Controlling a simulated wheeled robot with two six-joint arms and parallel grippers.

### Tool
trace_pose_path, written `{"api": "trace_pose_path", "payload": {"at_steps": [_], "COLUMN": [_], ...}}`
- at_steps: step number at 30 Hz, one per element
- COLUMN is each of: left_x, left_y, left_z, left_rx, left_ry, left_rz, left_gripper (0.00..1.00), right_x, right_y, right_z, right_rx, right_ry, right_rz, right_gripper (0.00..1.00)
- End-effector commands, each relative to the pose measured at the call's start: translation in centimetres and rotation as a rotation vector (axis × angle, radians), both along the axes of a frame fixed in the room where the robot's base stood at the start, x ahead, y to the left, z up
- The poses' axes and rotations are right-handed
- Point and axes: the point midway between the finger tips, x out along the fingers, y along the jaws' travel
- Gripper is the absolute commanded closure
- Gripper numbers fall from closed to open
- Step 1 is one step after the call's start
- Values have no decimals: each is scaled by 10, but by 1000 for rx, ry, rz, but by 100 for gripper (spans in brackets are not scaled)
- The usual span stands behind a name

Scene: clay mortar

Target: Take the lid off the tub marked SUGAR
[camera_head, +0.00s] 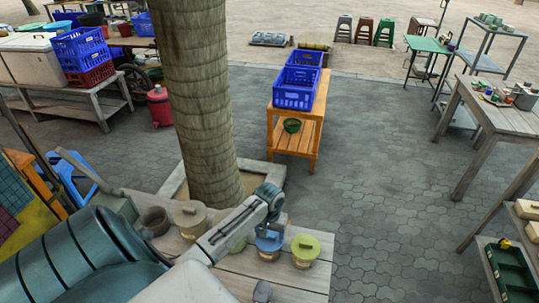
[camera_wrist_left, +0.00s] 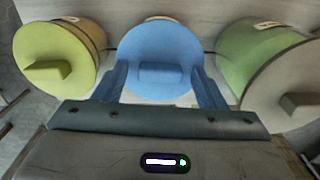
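Several lidded tubs stand in a row on a wooden table. The tub with the blue lid (camera_head: 270,241) is under my left gripper (camera_head: 270,226). In the left wrist view the blue lid (camera_wrist_left: 160,45) has a block handle (camera_wrist_left: 160,76). The fingers of my left gripper (camera_wrist_left: 162,72) are apart, one on each side of this handle, with gaps. A tub with a yellow-green lid (camera_head: 305,249) is to its right, a green tub (camera_head: 236,244) to its left, partly behind my arm. A beige lidded tub (camera_head: 190,214) is farther left. The SUGAR label is not readable. My right gripper is not seen.
A brown bowl (camera_head: 154,220) stands at the table's left. A small grey object (camera_head: 262,291) lies at the front. A tree trunk (camera_head: 203,100) rises behind the table.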

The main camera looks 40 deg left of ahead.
Motion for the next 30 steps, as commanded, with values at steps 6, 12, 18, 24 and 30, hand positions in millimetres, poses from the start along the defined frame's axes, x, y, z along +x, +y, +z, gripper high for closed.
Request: {"api": "trace_pose_path", "payload": {"at_steps": [6, 12, 18, 24, 30], "left_x": [0, 0, 1, 1, 1], "left_y": [0, 0, 1, 1, 1], "left_z": [0, 1, 13, 51, 86], "left_rx": [0, 0, 3, 4, 2], "left_ry": [0, 0, -4, -5, -4], "left_rz": [0, 0, 0, -2, 0], "left_gripper": [80, 81, 81, 81, 81], "right_x": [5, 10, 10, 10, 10], "right_y": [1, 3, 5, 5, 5], "right_z": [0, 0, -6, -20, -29], "right_rx": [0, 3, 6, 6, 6], "right_ry": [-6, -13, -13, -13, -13], "right_rz": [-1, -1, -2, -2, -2], "right_gripper": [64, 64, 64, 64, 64]}}
